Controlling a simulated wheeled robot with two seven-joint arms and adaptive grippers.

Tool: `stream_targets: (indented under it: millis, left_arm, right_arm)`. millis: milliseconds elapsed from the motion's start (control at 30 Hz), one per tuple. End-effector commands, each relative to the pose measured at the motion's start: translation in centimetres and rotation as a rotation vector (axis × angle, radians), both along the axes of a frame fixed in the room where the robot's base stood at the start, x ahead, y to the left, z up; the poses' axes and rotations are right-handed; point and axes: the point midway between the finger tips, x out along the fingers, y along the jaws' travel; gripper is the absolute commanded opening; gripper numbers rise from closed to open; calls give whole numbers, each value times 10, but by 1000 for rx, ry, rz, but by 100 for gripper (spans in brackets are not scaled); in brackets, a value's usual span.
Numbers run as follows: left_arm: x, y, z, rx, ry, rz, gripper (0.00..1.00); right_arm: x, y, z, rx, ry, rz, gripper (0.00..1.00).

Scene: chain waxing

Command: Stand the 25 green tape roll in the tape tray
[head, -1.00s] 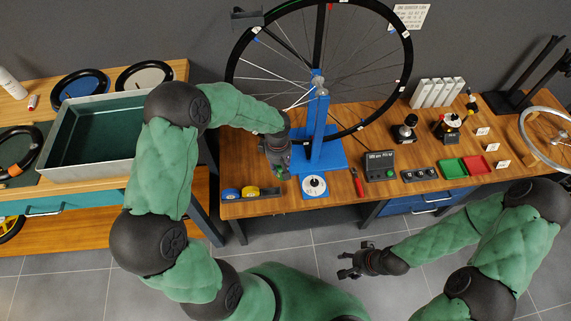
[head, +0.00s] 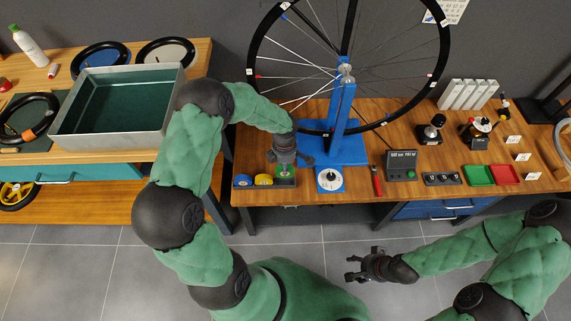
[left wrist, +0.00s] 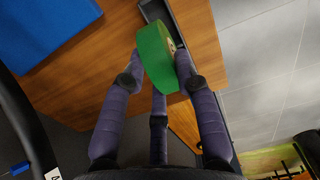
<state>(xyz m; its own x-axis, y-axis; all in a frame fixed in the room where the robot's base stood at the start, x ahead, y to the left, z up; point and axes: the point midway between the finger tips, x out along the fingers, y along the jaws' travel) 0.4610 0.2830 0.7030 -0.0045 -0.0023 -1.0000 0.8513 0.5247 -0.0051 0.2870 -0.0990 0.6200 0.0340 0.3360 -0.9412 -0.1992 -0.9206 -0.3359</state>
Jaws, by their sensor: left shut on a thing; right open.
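The green tape roll (left wrist: 155,58) is between the fingers of my left gripper (left wrist: 156,90), which is shut on it. In the head view the left gripper (head: 286,163) is at the bench's front edge, at the right end of the tape tray. The green roll (head: 286,171) shows just below it. The dark grey tape tray (left wrist: 150,9) lies partly behind the roll in the left wrist view; I cannot tell whether the roll touches it. A blue roll (head: 243,181) and a yellow roll (head: 263,180) stand in the tray's left part. My right gripper (head: 352,268) is open and empty above the floor.
The blue wheel stand (head: 341,135) with a large wheel is right of the left gripper. A white dial on a blue plate (head: 330,180) and a red-handled tool (head: 377,180) lie along the front edge. A grey bin (head: 112,140) stands on the left bench.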

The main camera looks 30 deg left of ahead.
Motion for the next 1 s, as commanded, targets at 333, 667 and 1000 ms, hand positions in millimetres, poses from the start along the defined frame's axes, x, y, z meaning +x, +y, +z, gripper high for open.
stream_targets:
  millis: [333, 667, 1000]
  left_arm:
    - [-1, 0, -41, 0, 2, -2, 3]
    - [0, 0, -64, 0, 0, -2, 3]
    - [0, 0, -63, 0, 0, -2, 53]
  right_arm:
    - [0, 0, -21, 0, 0, 0, 58]
    - [0, 0, -45, 0, 0, 0, 58]
    - [0, 0, -44, 0, 0, 0, 58]
